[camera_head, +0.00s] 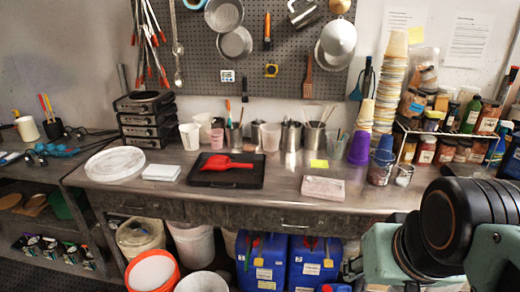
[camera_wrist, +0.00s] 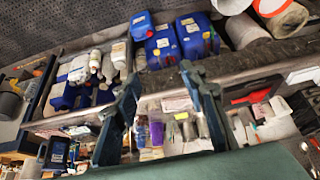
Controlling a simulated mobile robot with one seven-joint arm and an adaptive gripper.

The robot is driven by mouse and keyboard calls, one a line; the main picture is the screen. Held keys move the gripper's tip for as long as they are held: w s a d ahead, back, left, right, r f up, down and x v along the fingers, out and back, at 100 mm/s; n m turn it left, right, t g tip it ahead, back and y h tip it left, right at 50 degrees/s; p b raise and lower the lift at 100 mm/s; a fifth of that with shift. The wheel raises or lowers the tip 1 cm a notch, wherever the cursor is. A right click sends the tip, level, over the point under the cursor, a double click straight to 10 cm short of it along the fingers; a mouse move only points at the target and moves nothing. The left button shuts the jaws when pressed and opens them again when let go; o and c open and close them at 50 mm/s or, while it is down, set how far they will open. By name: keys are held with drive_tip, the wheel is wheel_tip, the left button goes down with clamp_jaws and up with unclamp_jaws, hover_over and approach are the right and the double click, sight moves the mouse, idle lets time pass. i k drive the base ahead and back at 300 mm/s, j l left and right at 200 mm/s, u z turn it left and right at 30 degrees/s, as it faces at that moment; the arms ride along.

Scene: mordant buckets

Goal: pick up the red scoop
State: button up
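The red scoop (camera_head: 222,162) lies on a black tray (camera_head: 228,182) on the metal workbench, left of centre in the head view. In the wrist view the scoop (camera_wrist: 252,97) shows small at the right on the dark tray (camera_wrist: 262,83). My gripper (camera_wrist: 160,73) shows in the wrist view with its two fingers spread wide and nothing between them. The scoop is outside the fingers, to their right and well away. In the head view my arm fills the lower right corner, and the fingers cannot be made out.
A white round plate (camera_head: 115,164) and a white block (camera_head: 162,173) lie left of the tray. A pale slab (camera_head: 323,188) lies to its right. Metal cups (camera_head: 291,136) stand behind it. A purple cup (camera_head: 360,148) and stacked cups (camera_head: 389,90) stand further right. Blue canisters (camera_head: 262,262) are below.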

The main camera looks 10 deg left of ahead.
sight(216, 164)
drive_tip(key=u, duration=1.6)
drive_tip(key=z, duration=0.8)
drive_tip(key=i+l, duration=0.1)
drive_tip(key=i, duration=0.25)
drive_tip(key=i+u, duration=0.15)
drive_tip(key=i, duration=0.2)
